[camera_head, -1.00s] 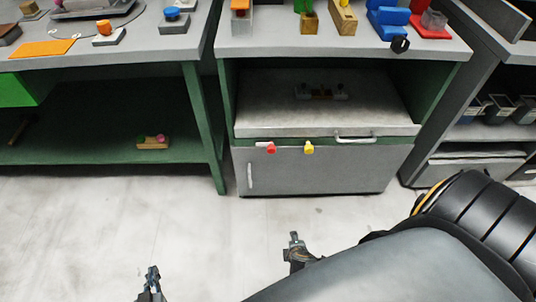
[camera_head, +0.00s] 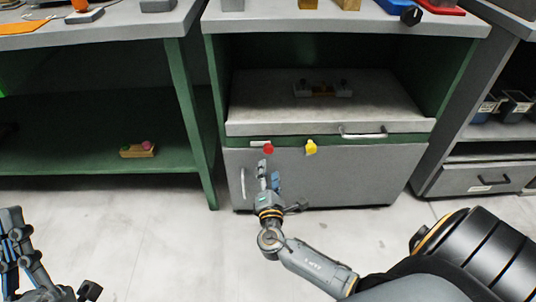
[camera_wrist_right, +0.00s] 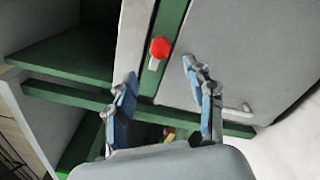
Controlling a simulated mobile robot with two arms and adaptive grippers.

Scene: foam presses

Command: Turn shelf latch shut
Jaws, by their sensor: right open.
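The pull-out shelf (camera_head: 270,110) sits in the green-framed cabinet in the head view. A red knob (camera_head: 268,148) and a yellow knob (camera_head: 311,147) are on the green strip under its front edge. I cannot tell which is the latch. My right gripper (camera_head: 268,175) is open, just below the red knob. In the right wrist view the red knob (camera_wrist_right: 160,48) lies beyond and between the open fingertips (camera_wrist_right: 160,76), not visibly touched; a pale plate shows beside it. My left gripper (camera_head: 18,240) is at the lower left, partly cut off, away from the cabinet.
A grey door (camera_head: 340,175) with a vertical handle lies under the shelf. The shelf front has a horizontal handle (camera_head: 364,135). A small part with dark knobs (camera_head: 322,90) lies on the shelf. A green lower shelf (camera_head: 90,150) is at left; the floor ahead is clear.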

